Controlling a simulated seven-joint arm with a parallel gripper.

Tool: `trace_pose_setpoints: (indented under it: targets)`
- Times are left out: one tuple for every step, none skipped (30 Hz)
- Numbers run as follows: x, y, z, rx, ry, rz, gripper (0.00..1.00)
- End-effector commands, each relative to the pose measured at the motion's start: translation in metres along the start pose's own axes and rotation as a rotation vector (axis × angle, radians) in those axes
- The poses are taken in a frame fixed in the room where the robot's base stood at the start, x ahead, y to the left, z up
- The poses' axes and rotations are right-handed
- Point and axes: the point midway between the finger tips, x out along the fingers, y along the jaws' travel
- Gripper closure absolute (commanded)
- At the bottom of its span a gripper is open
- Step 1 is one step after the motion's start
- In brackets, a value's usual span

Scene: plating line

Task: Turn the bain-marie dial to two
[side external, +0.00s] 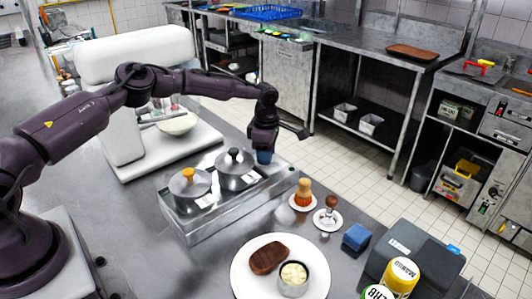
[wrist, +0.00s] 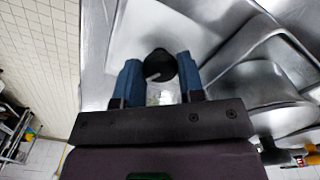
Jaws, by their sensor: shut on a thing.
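The steel bain-marie (side external: 225,222) stands on the counter with two lidded pots set in it, one with an orange knob (side external: 188,175) and one with a black knob (side external: 234,154). My gripper (side external: 264,156) is low at its far right end. In the wrist view the black round dial (wrist: 159,65) lies between the blue fingers of my gripper (wrist: 159,75), which are shut on it. A pale pointer line shows on the dial, slanting slightly. I cannot read any scale numbers. The dial is hidden in the side view.
A white plate (side external: 240,284) with brown meat and a small pot is in front. Two small saucers with a brush and a tamper-like tool, a blue block (side external: 356,237) and a yellow-labelled jar (side external: 400,275) stand to the right. A white machine (side external: 130,60) stands behind.

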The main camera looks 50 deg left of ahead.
Motion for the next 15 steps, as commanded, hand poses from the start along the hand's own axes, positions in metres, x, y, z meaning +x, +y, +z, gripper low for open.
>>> trace_pose_setpoints:
  targets:
    - [-0.0024,0.001,0.0009,0.001,-0.003,0.004,0.88]
    - [-0.0024,0.001,0.0009,0.001,-0.003,0.004,0.88]
    - [-0.0024,0.001,0.0009,0.001,-0.003,0.004,0.88]
    - [-0.0024,0.001,0.001,0.001,-0.003,0.004,0.88]
    - [-0.0024,0.001,0.001,0.001,-0.003,0.005,0.88]
    - [-0.0025,0.001,0.001,0.001,-0.003,0.005,0.88]
    - [-0.0024,0.001,0.001,0.001,-0.003,0.005,0.88]
    - [-0.0025,0.001,0.001,0.001,-0.003,0.005,0.6]
    - [-0.0025,0.001,0.001,0.0,-0.003,0.005,0.51]
    - [-0.0023,0.0009,0.001,0.0,-0.003,0.004,0.44]
    - [-0.0021,0.0008,0.0009,0.0,-0.003,0.004,0.39]
    - [-0.0018,0.0007,0.0008,0.0,-0.002,0.003,0.39]
    - [-0.0016,0.0006,0.0008,0.0,-0.002,0.003,0.39]
    - [-0.0014,0.0005,0.0007,0.0,-0.002,0.003,0.39]
    - [-0.0012,0.0004,0.0006,0.0,-0.001,0.002,0.39]
